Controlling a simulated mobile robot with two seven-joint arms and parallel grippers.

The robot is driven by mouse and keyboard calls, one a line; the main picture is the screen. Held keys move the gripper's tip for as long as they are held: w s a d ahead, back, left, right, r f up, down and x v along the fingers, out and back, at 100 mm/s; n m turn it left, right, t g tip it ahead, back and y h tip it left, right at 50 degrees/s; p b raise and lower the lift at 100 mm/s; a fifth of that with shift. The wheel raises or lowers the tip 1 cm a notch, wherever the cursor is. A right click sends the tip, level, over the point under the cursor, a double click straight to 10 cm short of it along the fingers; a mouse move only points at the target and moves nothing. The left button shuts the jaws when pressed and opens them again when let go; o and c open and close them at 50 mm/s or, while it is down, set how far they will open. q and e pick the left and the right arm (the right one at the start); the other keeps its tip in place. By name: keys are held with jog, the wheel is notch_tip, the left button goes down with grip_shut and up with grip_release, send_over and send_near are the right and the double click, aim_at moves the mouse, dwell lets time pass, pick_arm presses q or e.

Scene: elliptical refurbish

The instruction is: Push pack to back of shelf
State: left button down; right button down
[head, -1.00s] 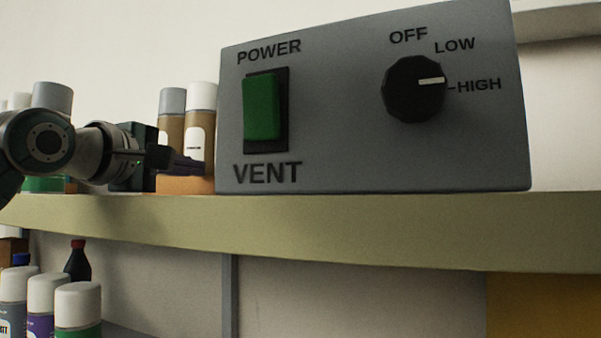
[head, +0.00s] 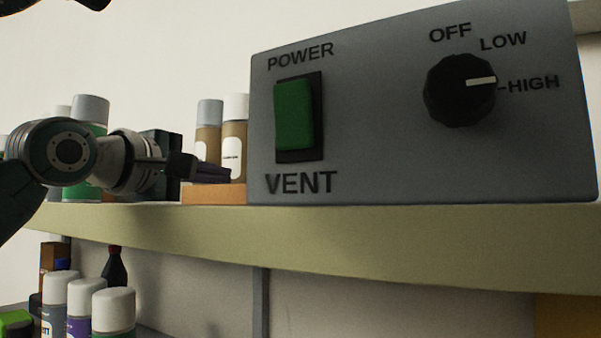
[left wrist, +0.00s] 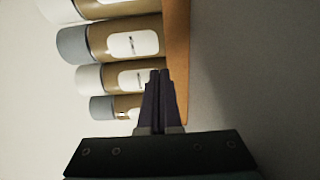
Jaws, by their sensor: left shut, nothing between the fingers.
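The pack is an orange-brown tray (head: 214,194) with brown, white-labelled cans (head: 234,150) standing in it, on the yellow-green shelf (head: 330,240) just left of the grey vent box. In the left wrist view, the tray wall (left wrist: 177,45) runs upright in the picture, with several grey- and white-capped cans (left wrist: 130,44) to its left. My left gripper (head: 226,175) is shut and empty, its dark fingers in front of the cans above the tray's front edge. In the left wrist view, its fingertips overlap the tray's end; I cannot tell if they touch.
The grey vent box (head: 420,140), with a green switch and black knob, stands right beside the tray. Other cans (head: 90,115) stand behind my left wrist. More bottles (head: 113,310) stand on a lower level. A white wall is behind the shelf.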

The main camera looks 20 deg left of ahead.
pick_arm(q)
jog(key=shift+s+a, duration=0.1)
jog(key=shift+s, duration=3.5)
